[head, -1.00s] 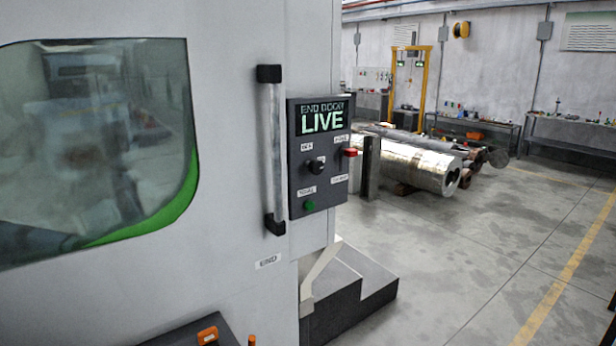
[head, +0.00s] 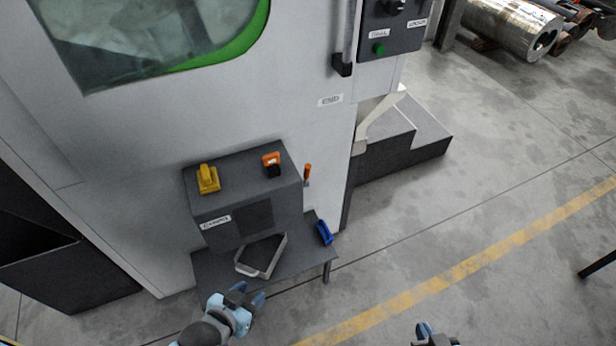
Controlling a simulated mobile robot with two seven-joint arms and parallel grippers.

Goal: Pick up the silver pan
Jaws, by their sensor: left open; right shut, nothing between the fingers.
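A silver pan (head: 246,270), a shallow open tray with a pale metal rim and dark inside, sits on a low dark shelf (head: 300,262) in front of the grey box on the machine. My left gripper (head: 250,294) is at the bottom centre-left, just in front of the pan in the picture, with its blue fingers apart and nothing between them. I cannot tell how far it is from the pan's rim. My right gripper (head: 424,330) shows only partly at the bottom edge, over the floor, well to the right of the pan; it is shut and empty.
The grey box (head: 220,210) behind the pan carries a yellow item (head: 208,179) and an orange-and-black item (head: 271,164). A blue item (head: 323,232) lies on the shelf right of the pan. A dark step (head: 400,150) stands behind.

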